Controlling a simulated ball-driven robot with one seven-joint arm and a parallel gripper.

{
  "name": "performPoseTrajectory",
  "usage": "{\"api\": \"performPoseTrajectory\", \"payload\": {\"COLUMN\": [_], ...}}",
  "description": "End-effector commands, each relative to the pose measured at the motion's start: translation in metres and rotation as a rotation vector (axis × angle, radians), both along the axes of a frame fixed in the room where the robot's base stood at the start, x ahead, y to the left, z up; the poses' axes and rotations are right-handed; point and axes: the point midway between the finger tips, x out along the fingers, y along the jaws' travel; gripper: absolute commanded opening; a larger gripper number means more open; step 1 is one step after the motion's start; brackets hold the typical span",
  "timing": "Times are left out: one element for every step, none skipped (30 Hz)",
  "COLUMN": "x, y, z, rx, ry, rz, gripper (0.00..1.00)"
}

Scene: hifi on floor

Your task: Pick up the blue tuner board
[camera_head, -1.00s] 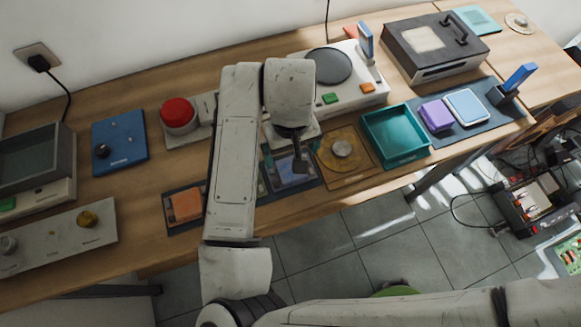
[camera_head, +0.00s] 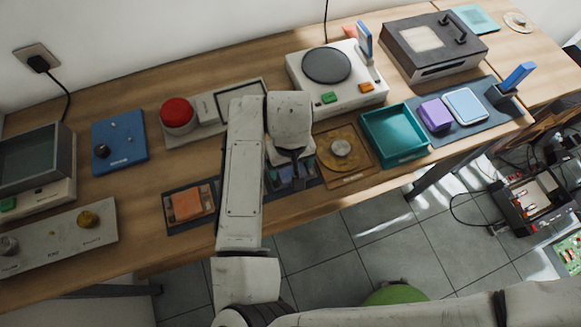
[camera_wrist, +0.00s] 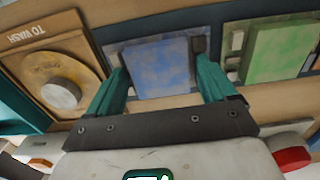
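A flat blue board (camera_wrist: 160,68) with a mottled face lies in a grey holder in the wrist view. My gripper (camera_wrist: 161,75) is open, its two teal fingers on either side of the blue board. I cannot tell whether the fingers touch it. In the head view my gripper (camera_head: 292,165) is low over the bench mat, and my arm hides most of the board's place. A green board (camera_wrist: 279,52) lies beside the blue one in the wrist view. An orange board (camera_head: 187,205) lies farther left on the mat in the head view.
A wooden panel marked "TO WASH" (camera_wrist: 45,45) with a round metal knob lies beside the blue board. A teal tray (camera_head: 395,135) stands right of it. A red button (camera_head: 177,112) and a white scale-like device (camera_head: 335,75) stand behind. A blue panel (camera_head: 119,140) lies farther left.

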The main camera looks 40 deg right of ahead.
Motion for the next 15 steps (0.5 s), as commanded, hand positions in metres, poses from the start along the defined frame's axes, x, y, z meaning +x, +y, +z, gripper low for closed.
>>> {"api": "performPoseTrajectory", "payload": {"x": [0.0000, 0.0000, 0.0000, 0.0000, 0.0000, 0.0000, 0.0000, 0.0000, 0.0000, 0.0000, 0.0000, 0.0000, 0.0000, 0.0000, 0.0001], "y": [-0.0001, -0.0001, -0.0001, -0.0001, -0.0001, -0.0001, -0.0001, -0.0001, -0.0001, -0.0001, -0.0001, -0.0001, -0.0001, -0.0001, -0.0001], "z": [0.0001, 0.0001, 0.0002, 0.0002, 0.0002, 0.0002, 0.0002, 0.0002, 0.0002, 0.0002, 0.0002, 0.0002, 0.0003, 0.0003, 0.0004], "rx": [0.000, 0.000, 0.000, 0.000, 0.000, 0.000, 0.000, 0.000, 0.000, 0.000, 0.000, 0.000, 0.000, 0.000, 0.000], "ry": [0.000, 0.000, 0.000, 0.000, 0.000, 0.000, 0.000, 0.000, 0.000, 0.000, 0.000, 0.000, 0.000, 0.000, 0.000], "rz": [0.000, 0.000, 0.000, 0.000, 0.000, 0.000, 0.000, 0.000, 0.000, 0.000, 0.000, 0.000, 0.000, 0.000, 0.000], "gripper": [0.80, 0.77, 0.73, 0.70, 0.67, 0.63, 0.61, 0.58, 0.54, 0.51, 0.48, 0.44, 0.41, 0.39, 0.36]}}
